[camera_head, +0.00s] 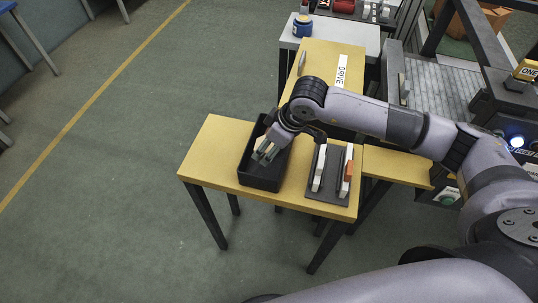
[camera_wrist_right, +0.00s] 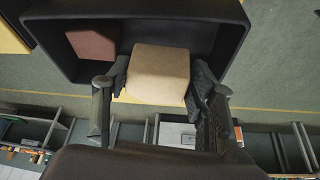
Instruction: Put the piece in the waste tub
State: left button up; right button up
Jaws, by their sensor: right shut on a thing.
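In the right wrist view the tub (camera_wrist_right: 226,42) fills the top, with a reddish-brown block (camera_wrist_right: 92,42) inside. My right gripper (camera_head: 265,151) is over the tub. It is shut on the piece, a beige block (camera_wrist_right: 159,72), with one finger on each side of it. In the wrist view the piece overlaps the tub's near edge; I cannot tell its exact height. My left gripper is not in view.
A dark mat (camera_head: 327,193) with white and orange parts lies right of the tub. A yellow bench marked DRIVE (camera_head: 318,60) stands behind, with a blue jar (camera_head: 302,26) beyond. A roller conveyor (camera_head: 440,92) is at right.

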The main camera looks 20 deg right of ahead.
aim_at(269, 167)
notch_tip(269, 167, down, 2)
jog(key=shift+f, duration=0.1)
notch_tip(269, 167, down, 3)
jog(key=shift+f+p, duration=0.2)
jog(key=shift+p, duration=0.3)
jog(key=shift+f, duration=0.15)
jog(key=shift+f+b, duration=0.2)
jog(key=shift+b, duration=0.15)
jog(key=o, duration=1.2)
jog(key=shift+r, duration=0.1)
jog(key=shift+c, duration=0.2)
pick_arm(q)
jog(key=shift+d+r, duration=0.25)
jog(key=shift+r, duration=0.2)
pick_arm(e)
jog(key=shift+r+p, duration=0.15)
jog(key=shift+p, duration=0.2)
pick_arm(q)
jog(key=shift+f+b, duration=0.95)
jog(key=shift+b, duration=0.15)
pick_arm(e)
jog(key=v, duration=1.2)
